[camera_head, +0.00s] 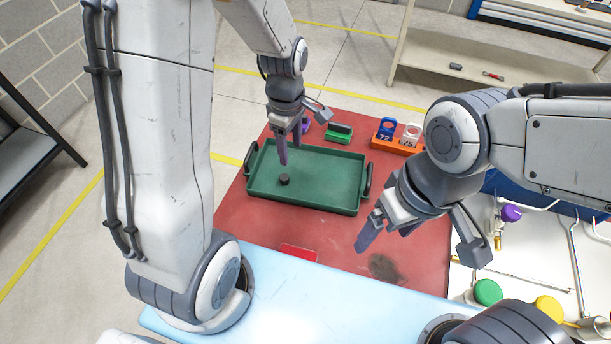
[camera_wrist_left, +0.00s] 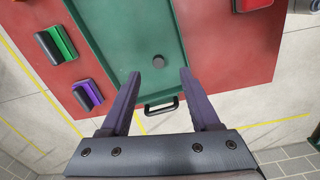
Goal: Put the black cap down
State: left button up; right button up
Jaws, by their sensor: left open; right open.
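The black cap (camera_head: 284,180) sits on the floor of the green tray (camera_head: 330,198), near its left part. In the left wrist view the cap (camera_wrist_left: 158,61) lies just beyond the fingertips, centred between them. My left gripper (camera_head: 289,153) is over the tray, pointing down, with its fingers apart. The left wrist view shows both fingers (camera_wrist_left: 160,78) spread with nothing between them. The height gap between fingertips and cap is hard to judge. My right gripper (camera_head: 386,238) is open and empty, to the right of the tray's front corner.
A red mat (camera_head: 255,222) lies under the tray. A green block (camera_head: 339,132) and an orange holder (camera_head: 394,147) with numbered blue and white tags stand behind the tray. A panel with purple, green (camera_head: 487,291) and yellow knobs is at the right. The tray has black end handles.

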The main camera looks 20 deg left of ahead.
pick_arm(q)
jog(key=s+d+r+m, duration=0.4)
jog(key=s+d+m, duration=0.2)
jog(key=s+m, duration=0.3)
jog(key=s+d+r+m+h, duration=0.1)
jog(key=s+d+r+m, duration=0.4)
jog(key=s+m, duration=0.5)
jog(key=d+m, duration=0.1)
jog(key=m, duration=0.3)
jog(key=shift+s+d, duration=0.15)
jog(key=shift+d, duration=0.05)
